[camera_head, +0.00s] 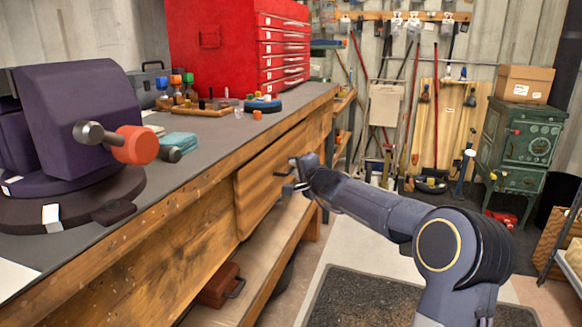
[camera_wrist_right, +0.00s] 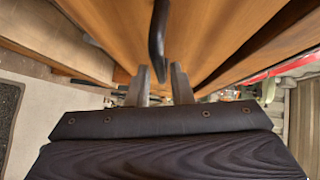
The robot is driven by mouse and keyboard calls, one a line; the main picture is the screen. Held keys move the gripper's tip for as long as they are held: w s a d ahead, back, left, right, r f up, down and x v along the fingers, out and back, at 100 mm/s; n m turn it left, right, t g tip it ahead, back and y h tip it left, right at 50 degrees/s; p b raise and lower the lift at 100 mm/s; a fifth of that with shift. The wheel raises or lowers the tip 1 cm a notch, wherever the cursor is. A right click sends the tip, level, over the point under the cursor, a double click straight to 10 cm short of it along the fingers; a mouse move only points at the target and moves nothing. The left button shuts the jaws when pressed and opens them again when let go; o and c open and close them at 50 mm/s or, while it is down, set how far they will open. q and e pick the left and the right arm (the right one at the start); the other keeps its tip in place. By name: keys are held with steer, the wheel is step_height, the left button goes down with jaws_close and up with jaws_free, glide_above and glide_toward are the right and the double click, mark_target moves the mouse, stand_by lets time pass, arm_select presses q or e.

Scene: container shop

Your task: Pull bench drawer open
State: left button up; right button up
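The wooden bench (camera_head: 175,215) runs along the left side of the head view. Its drawer front (camera_head: 262,185) is a plain wood panel under the bench top, also in the right wrist view (camera_wrist_right: 205,35). A dark bar handle (camera_head: 283,174) is on the drawer. My right gripper (camera_head: 294,174) is at this handle. In the right wrist view, the gripper (camera_wrist_right: 161,82) has its fingers apart, with the lower end of the handle (camera_wrist_right: 158,35) between the tips and a gap visible. My left gripper is not in view.
A purple vise-like machine (camera_head: 85,125) and a red tool chest (camera_head: 240,45) stand on the bench top. A brown box (camera_head: 218,287) lies on the lower shelf. The floor (camera_head: 345,232) in front of the drawer looks clear, with a dark mat (camera_head: 350,300).

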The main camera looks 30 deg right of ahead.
steer(key=shift+w+d+f+p, duration=0.15)
steer(key=shift+w+p, duration=0.15)
steer(key=shift+w, duration=1.05)
jaws_close()
